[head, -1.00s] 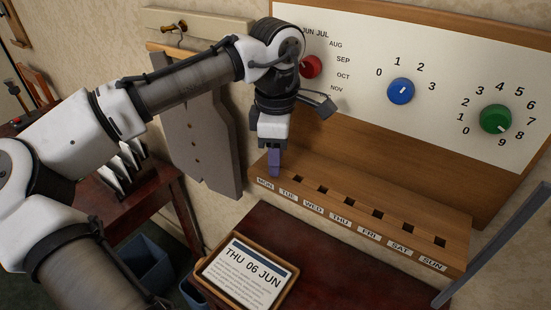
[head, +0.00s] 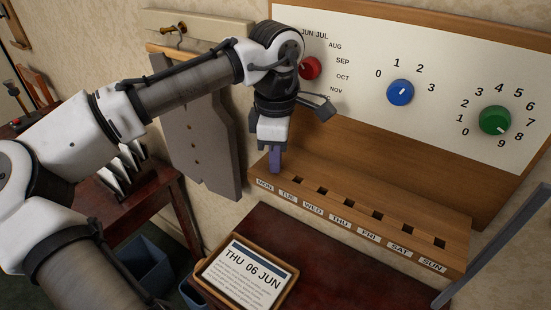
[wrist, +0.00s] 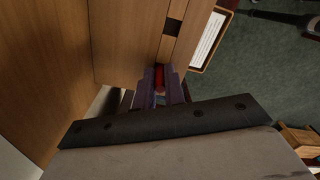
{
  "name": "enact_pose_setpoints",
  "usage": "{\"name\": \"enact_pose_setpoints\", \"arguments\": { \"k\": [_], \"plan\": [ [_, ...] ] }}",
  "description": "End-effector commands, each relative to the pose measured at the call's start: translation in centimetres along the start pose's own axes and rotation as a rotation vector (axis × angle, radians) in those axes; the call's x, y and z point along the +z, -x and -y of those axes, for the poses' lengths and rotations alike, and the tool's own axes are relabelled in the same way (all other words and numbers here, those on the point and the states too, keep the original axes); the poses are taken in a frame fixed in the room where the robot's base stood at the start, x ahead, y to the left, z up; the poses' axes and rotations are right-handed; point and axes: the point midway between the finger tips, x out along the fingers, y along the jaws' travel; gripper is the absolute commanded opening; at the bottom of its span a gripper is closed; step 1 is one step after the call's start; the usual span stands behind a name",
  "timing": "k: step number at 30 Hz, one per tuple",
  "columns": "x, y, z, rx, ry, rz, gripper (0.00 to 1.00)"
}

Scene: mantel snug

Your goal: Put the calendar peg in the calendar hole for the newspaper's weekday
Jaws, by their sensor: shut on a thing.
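My gripper (head: 274,165) is at the left end of the wooden weekday ledge (head: 455,258), at the MON place. Its purple fingers point down. In the wrist view the fingers (wrist: 160,90) are shut on the red calendar peg (wrist: 159,78). The peg is hidden behind the fingers in the head view. The MON hole is hidden too, and I cannot tell whether the peg's lower end is in it. The holes from TUE to SUN show dark and empty, the THU hole (head: 350,203) among them. The newspaper (head: 243,274) reads THU 06 JUN.
Above the ledge a white panel (head: 450,60) carries a red knob (head: 311,68), a blue knob (head: 400,92) and a green knob (head: 495,120). A grey bar (head: 495,240) leans at the right. Space above the ledge right of my gripper is clear.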

Motion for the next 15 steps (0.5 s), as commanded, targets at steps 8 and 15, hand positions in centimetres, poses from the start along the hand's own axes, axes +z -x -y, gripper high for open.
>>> {"name": "enact_pose_setpoints", "arguments": {
  "k": [8,15],
  "plan": [
    [0.0,2.7,-0.1,0.003,0.000,0.001,0.00],
    [0.1,7.8,-0.1,0.004,0.001,0.001,0.00]
  ]
}}
